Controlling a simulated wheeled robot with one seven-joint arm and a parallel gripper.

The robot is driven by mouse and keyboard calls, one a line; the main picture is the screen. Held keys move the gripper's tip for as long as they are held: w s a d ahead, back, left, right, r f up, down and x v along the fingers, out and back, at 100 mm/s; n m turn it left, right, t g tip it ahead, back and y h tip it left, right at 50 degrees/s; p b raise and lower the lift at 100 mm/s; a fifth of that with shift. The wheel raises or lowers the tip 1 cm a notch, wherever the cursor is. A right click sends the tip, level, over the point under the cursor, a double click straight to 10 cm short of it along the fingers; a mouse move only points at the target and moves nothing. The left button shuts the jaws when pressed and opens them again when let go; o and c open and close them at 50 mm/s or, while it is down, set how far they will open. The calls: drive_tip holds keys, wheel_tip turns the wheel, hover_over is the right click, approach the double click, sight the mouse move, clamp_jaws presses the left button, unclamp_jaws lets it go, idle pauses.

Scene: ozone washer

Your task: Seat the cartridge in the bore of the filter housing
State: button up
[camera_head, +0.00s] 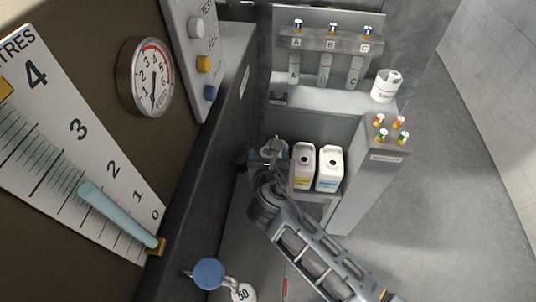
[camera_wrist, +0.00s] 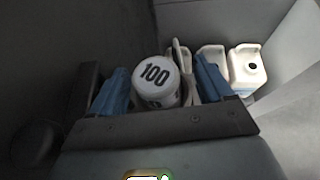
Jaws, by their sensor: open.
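My gripper (camera_head: 270,163) is low beside the dark machine wall, left of two white jugs. In the wrist view my gripper (camera_wrist: 162,88) has its blue fingers apart, with a white cylinder marked 100 (camera_wrist: 157,80) showing between them; I cannot tell whether they touch it. Grey tubes marked A (camera_head: 294,69), B (camera_head: 324,70) and C (camera_head: 355,72) stand upright at the back unit, below matching labelled fittings. I cannot tell whether one of these is the cartridge. No housing with an open bore can be made out for certain.
White jugs (camera_head: 328,168) stand right of my gripper. A white tub (camera_head: 386,85) sits on the back unit, above a grey block (camera_head: 380,150) with coloured fittings. The machine wall (camera_head: 215,150) closes off the left. A blue knob (camera_head: 208,273) and a white 50 piece (camera_head: 243,292) are below. Floor is clear at right.

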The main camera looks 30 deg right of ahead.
drive_tip(key=v, duration=0.7)
drive_tip(key=shift+s+a+r, duration=0.2)
drive_tip(key=shift+s, duration=0.1)
drive_tip(key=s+d+f+m+y, duration=0.1)
drive_tip(key=s+m+y, duration=0.2)
drive_tip(key=s+m, duration=0.5)
drive_tip(key=s+d+m+y, duration=0.25)
drive_tip(key=s+m, duration=0.25)
drive_tip(key=s, duration=0.7)
drive_tip(key=s+r+m+t, duration=0.3)
drive_tip(key=s+r+m, duration=1.1)
drive_tip(key=r+m, duration=0.2)
drive_tip(key=shift+r+m+t, duration=0.3)
drive_tip(key=shift+r+m, duration=0.1)
drive_tip(key=shift+m, duration=0.4)
